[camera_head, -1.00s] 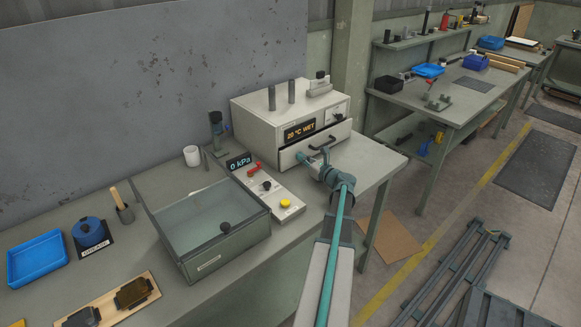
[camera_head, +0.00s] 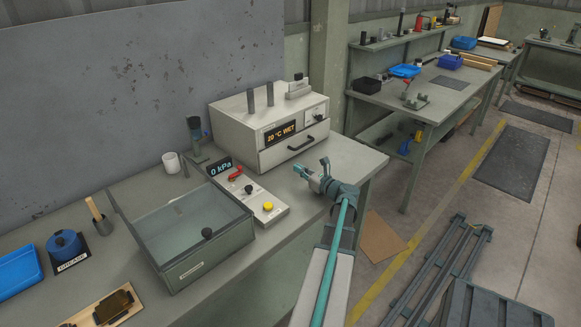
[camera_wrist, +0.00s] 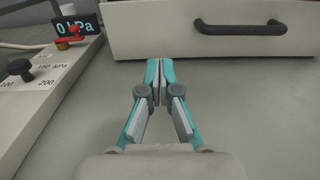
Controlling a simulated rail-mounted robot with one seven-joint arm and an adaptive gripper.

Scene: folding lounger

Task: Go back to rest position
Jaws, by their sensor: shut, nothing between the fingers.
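My gripper (camera_head: 299,170) is over the bench top in front of the white oven-like box (camera_head: 238,128), in the head view. Its teal fingers are together and empty, as the wrist view also shows (camera_wrist: 160,72). The box has a display reading "20 °C WET" and a drawer front with a dark handle (camera_head: 301,142). The drawer looks closed. In the wrist view the handle (camera_wrist: 252,28) is ahead and to the right of the fingertips, with a gap between them.
A control panel (camera_head: 268,206) with a red lever, knobs and a "0 kPa" display stands left of my gripper. A glass-lidded chamber (camera_head: 208,265) is further left. The bench top (camera_head: 345,160) right of my gripper is clear. A metal frame (camera_head: 437,267) lies at lower right.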

